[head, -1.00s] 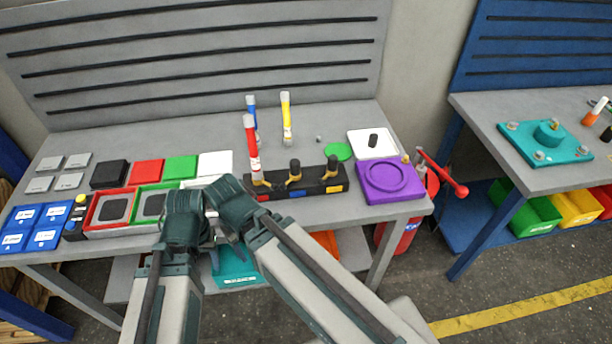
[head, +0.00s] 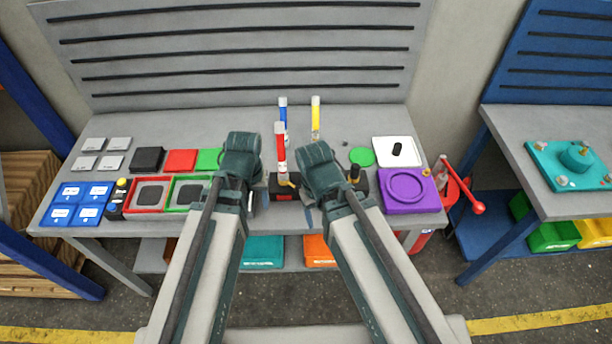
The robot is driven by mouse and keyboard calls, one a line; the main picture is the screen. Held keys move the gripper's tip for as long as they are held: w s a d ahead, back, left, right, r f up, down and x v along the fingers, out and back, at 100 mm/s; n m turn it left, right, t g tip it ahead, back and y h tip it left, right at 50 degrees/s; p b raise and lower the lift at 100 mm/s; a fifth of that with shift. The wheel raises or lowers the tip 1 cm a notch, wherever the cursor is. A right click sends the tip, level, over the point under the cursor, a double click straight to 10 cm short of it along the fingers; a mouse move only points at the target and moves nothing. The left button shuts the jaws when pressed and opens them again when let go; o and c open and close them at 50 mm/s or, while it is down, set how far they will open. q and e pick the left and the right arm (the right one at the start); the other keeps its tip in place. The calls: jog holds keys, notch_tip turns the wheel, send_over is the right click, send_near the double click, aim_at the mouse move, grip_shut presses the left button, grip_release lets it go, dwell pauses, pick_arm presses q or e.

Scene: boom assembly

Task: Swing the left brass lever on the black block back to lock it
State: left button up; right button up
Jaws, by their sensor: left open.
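The black block (head: 272,181) sits near the table's front edge, its middle hidden by my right arm. An upright red tube with a white lower part (head: 281,148) stands at its left end. The left brass lever (head: 289,183) shows beside the tube's foot. A black-knobbed lever (head: 354,174) shows at the block's right end. My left gripper (head: 259,197) is open, just left of the block's left end and apart from the lever. My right gripper (head: 308,196) is in front of the block's middle, mostly hidden by its own wrist; its jaws cannot be made out.
A blue tube (head: 283,116) and a yellow tube (head: 315,117) stand behind the block. A purple plate (head: 424,200) lies to its right, with a green disc (head: 361,157) and white plate (head: 383,145) behind. Red and green framed trays (head: 133,209) lie left.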

pick_arm(q)
jog(key=w+r+n+p, duration=0.2)
jog(key=w+r+p, duration=0.1)
jog(key=r, duration=0.1)
jog(key=n+p, duration=0.2)
jog(key=n, duration=1.3)
send_near(298, 187)
notch_tip(298, 187, down, 9)
jog(key=b, duration=1.4)
jog(key=shift+a+r, duration=0.15)
jog(key=shift+c, duration=0.2)
grip_shut()
